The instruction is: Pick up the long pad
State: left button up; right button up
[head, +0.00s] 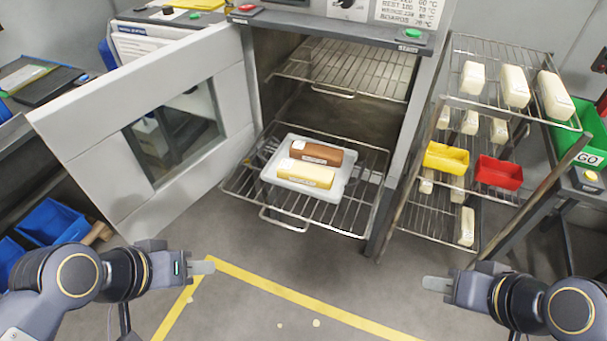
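A light grey tray (346,179) sits on the pulled-out lower wire shelf of the open oven. A brown block-shaped pad (317,152) lies on it at the back and a cream one (306,174) at the front, side by side. Both have labels. They look similar in length, so I cannot tell which is the long pad. My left gripper (204,267) is in front and to the left of the tray, and my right gripper (437,284) in front and to the right. Both are away from the pads, with nothing seen in them. Their finger gaps cannot be made out.
The oven door (80,115) stands open at left. A wire rack (455,103) at right holds several cream blocks, a yellow bin (446,158) and a red bin (498,172). A green bin (590,150) is at far right. The floor in front is clear, with yellow tape.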

aim_at(322, 154)
jog(key=i+l, duration=0.65)
jog(key=i+l+u, duration=0.15)
jog(key=i+l, duration=0.45)
jog(key=l, duration=0.1)
